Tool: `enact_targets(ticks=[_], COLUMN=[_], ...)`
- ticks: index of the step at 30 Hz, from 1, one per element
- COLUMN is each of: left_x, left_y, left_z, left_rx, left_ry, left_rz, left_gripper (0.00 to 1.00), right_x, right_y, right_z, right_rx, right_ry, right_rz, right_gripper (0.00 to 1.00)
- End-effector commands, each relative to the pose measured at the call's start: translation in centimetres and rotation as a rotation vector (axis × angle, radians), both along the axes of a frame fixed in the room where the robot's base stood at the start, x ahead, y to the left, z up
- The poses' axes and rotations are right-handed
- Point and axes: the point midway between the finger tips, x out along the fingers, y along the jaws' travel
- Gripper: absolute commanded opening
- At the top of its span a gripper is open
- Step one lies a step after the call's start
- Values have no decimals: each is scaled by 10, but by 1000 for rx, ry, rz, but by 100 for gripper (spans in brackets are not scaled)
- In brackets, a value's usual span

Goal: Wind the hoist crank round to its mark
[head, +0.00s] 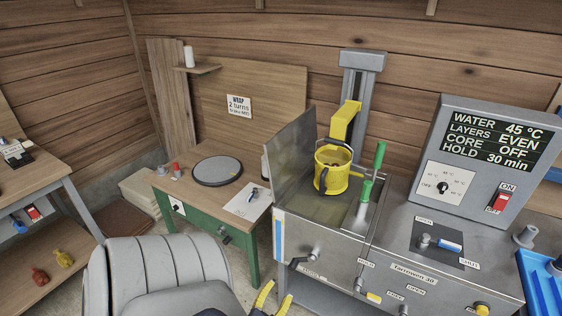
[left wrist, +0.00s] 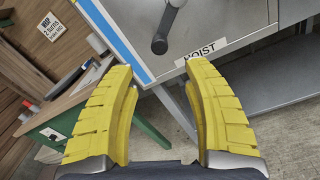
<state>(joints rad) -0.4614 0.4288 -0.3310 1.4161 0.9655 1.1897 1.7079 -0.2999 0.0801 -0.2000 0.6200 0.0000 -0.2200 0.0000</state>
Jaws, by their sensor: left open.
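The hoist crank (head: 303,259) is on the front of the steel tank cabinet (head: 290,225), above a HOIST label. In the head view its arm points left and slightly down to a dark knob. In the left wrist view the crank (left wrist: 166,27) shows close up, ahead of the fingertips. My left gripper (head: 273,291) is below and left of the crank, open and empty, its yellow fingers apart and not touching it. Its fingers also show in the left wrist view (left wrist: 156,72). I cannot make out the crank's mark. My right gripper is out of view.
A yellow bucket (head: 331,180) hangs from the yellow hoist arm (head: 345,122) over the open tank. A green bench (head: 200,222) with a dark turntable (head: 217,171) stands left. A control box (head: 485,150) stands right.

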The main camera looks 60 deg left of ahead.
Motion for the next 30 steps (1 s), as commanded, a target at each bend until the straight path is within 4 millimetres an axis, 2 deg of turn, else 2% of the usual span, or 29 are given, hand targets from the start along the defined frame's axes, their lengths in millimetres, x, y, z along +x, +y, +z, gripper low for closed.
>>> enact_targets(ticks=[12,18,23,30], left_x=[-3,-28,-37,-46], left_y=[-1,-2,-1,-2], left_z=[0,-8,-5,-3], left_rx=[0,-6,216,662], left_ry=[1,19,133,374], left_rz=[0,50,55,44], left_gripper=[50,50,50,50], right_x=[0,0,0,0], right_y=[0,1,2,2], right_z=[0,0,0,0], right_rx=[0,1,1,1], right_ry=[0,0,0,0], right_rz=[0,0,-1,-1], right_gripper=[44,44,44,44])
